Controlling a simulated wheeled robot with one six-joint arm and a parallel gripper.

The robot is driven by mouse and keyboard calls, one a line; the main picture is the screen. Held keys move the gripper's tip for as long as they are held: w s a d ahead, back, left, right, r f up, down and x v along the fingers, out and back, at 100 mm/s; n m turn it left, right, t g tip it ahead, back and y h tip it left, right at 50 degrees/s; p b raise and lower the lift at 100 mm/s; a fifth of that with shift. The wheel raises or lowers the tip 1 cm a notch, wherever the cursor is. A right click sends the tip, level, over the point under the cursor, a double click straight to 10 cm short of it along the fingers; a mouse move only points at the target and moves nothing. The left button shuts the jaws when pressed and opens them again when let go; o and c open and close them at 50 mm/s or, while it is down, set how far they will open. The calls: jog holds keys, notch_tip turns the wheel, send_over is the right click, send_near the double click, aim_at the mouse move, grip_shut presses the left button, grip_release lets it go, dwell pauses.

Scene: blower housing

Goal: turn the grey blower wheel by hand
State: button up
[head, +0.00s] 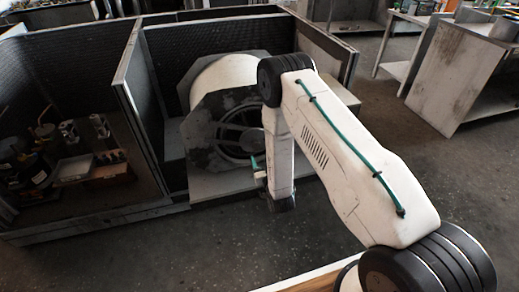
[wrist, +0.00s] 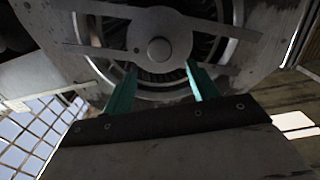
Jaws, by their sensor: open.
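The grey blower wheel (head: 238,137) sits inside the round opening of the blower housing (head: 202,112), partly hidden by my arm in the head view. In the wrist view its vanes (wrist: 203,47) show as a dark ring behind a flat grey bracket (wrist: 118,27) with a round hub (wrist: 158,50) at its middle. My gripper (wrist: 161,67) is open, with its two teal fingers apart and nothing visible between them. The fingertips point at the lower part of the opening, just below the hub. I cannot tell whether they touch anything.
Dark partition walls (head: 128,75) enclose the housing at the sides and back. A bay on the left holds several small parts and a tray (head: 73,168). A metal cabinet (head: 452,80) stands at the right. The floor (head: 150,255) in front is clear.

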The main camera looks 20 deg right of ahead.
aim_at(257, 146)
jog(key=w, duration=0.6)
jog(key=shift+w, duration=0.35)
grip_shut()
jog(key=shift+d, duration=0.3)
jog(key=shift+a, duration=0.1)
